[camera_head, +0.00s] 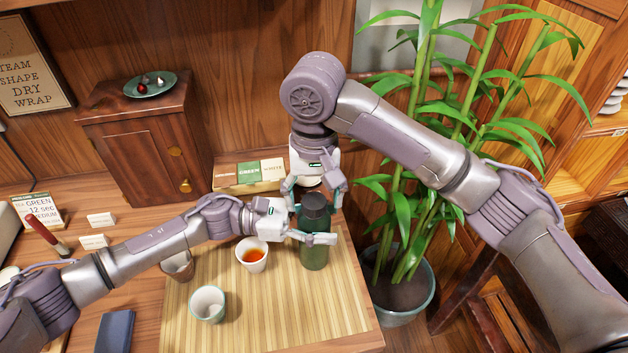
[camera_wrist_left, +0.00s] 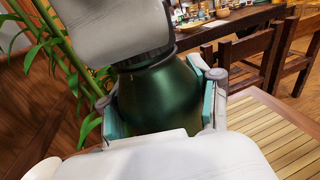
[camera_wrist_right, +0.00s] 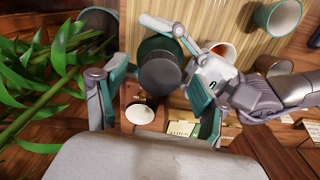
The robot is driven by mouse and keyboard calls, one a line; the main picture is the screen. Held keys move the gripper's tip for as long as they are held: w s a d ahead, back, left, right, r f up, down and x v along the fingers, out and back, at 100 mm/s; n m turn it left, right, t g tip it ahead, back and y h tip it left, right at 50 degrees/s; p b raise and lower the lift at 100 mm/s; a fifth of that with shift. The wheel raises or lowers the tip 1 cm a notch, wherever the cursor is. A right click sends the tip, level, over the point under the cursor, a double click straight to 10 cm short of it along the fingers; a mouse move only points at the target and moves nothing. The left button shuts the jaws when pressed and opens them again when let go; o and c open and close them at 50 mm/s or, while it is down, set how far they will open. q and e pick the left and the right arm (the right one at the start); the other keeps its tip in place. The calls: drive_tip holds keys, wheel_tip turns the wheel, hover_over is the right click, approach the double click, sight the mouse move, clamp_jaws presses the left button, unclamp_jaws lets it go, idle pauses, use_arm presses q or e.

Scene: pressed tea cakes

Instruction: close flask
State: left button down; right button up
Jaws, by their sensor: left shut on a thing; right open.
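The dark green flask (camera_head: 314,250) stands upright at the right part of the bamboo mat. My left gripper (camera_head: 312,236) is shut on its body; the left wrist view shows the green body (camera_wrist_left: 160,95) between both fingers. My right gripper (camera_head: 315,188) is above, pointing down, its fingers open on either side of the flask's top. In the right wrist view, a dark round cap (camera_wrist_right: 160,73) sits on the flask's top between the open fingers. Whether the cap is fully seated I cannot tell.
A cup of amber tea (camera_head: 252,256) stands close left of the flask, with an empty cup (camera_head: 208,304) in front. Another cup (camera_head: 178,267) is partly behind my left arm. A box of labelled packets (camera_head: 250,174) lies behind. A potted bamboo (camera_head: 402,300) stands to the right.

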wheel_tip(320, 180, up, 12)
drive_tip(key=shift+f, duration=0.15)
idle(0.3)
use_arm(q)
drive_tip(key=shift+c, duration=0.9)
unclamp_jaws()
drive_tip(key=a, duration=1.2)
drive_tip(key=shift+w, duration=0.4)
